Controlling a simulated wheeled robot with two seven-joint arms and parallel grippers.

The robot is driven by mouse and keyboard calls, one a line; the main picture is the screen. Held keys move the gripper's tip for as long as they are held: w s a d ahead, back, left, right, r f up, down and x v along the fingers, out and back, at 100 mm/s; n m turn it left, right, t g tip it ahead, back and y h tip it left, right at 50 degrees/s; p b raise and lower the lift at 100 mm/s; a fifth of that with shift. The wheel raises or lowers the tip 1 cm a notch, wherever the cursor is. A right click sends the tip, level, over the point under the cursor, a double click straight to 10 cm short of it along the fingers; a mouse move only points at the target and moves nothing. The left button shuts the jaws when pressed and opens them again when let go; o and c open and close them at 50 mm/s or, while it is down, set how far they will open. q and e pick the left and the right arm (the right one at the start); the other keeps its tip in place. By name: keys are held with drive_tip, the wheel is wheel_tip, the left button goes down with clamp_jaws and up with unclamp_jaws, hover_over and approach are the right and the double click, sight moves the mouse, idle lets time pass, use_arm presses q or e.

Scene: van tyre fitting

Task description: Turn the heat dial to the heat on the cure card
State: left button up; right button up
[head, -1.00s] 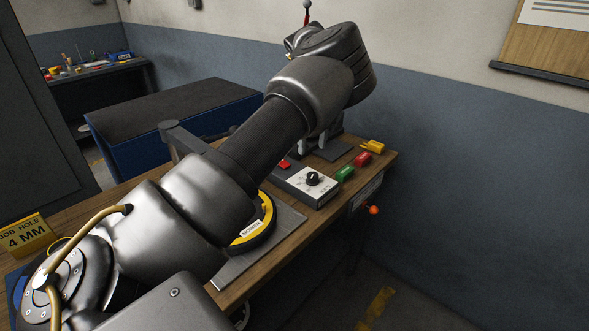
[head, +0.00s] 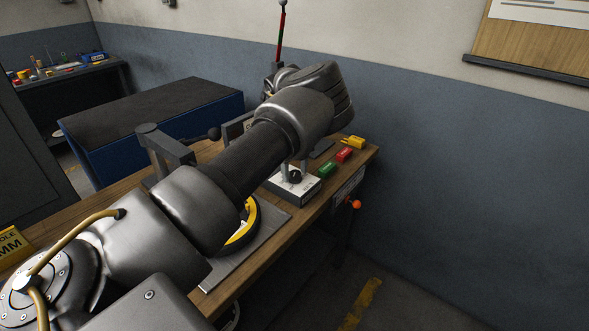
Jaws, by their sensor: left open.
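The heat dial is a black knob (head: 296,177) on a pale-topped control box (head: 300,190) on the wooden bench. My left arm reaches across the bench from the lower left. My left gripper (head: 294,170) points down at the dial, its two grey fingers apart. The fingertips are at or just above the knob, one to each side; I cannot tell whether they touch it. My arm hides part of the box, and the dial markings are too small to read. I cannot pick out the cure card for certain. My right gripper is out of view.
Green (head: 327,169), red (head: 344,155) and yellow (head: 354,142) blocks lie right of the box. A yellow-black ring (head: 246,228) sits on a grey plate (head: 262,235), partly under my arm. A paper (head: 545,10) hangs on a wall board. A blue cabinet (head: 150,140) stands behind.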

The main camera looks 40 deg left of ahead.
use_arm(q)
drive_tip(key=shift+f, duration=0.25)
drive_tip(key=c, duration=1)
drive_tip(key=m, duration=0.6)
drive_tip(key=shift+r+p, duration=0.1)
drive_tip(key=shift+p, duration=0.3)
drive_tip(key=m, duration=0.5)
drive_tip(key=shift+m, duration=0.3)
drive_tip(key=shift+p, duration=0.3)
drive_tip(key=shift+w, duration=0.1)
